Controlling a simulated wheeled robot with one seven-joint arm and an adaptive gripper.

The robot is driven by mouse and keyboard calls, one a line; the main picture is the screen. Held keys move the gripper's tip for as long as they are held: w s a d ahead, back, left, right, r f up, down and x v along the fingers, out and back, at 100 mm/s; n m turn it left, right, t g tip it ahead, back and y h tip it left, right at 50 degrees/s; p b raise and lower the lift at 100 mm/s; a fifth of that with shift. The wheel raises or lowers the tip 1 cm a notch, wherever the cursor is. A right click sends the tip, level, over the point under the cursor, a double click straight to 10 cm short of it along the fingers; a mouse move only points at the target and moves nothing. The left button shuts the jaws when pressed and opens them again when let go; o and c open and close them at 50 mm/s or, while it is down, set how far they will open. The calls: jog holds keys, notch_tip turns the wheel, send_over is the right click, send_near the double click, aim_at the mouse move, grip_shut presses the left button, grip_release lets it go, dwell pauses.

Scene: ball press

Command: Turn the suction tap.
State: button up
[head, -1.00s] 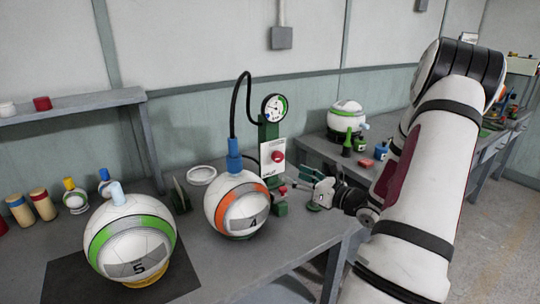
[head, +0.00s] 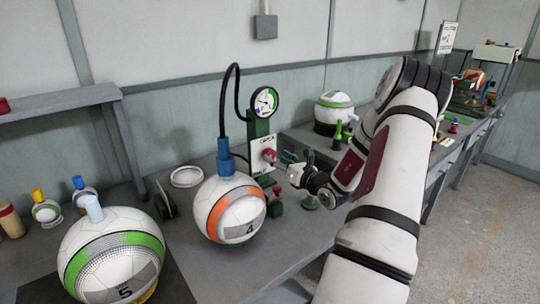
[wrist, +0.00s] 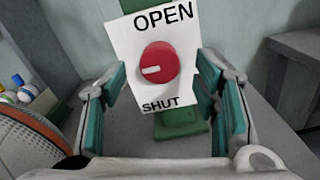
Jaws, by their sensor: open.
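The suction tap is a red round knob (wrist: 158,62) on a white plate (wrist: 178,25) marked OPEN at the top and SHUT at the bottom. A white mark on the knob points left in the wrist view. The knob also shows in the head view (head: 269,155), on a green post below a round gauge (head: 264,102). My gripper (wrist: 160,75) is open, its teal-padded fingers on either side of the knob. In the wrist view both fingers look apart from the knob; their depth relative to it is hard to tell.
A white ball with an orange band (head: 228,208) stands left of the post, with a blue fitting (head: 224,157) and black hose on top. A green-banded ball (head: 112,252) stands at front left. Another ball (head: 333,112) sits on the bench behind.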

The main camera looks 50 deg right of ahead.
aim_at(272, 155)
jog(key=shift+x, duration=2.25)
jog(key=c, duration=1.2)
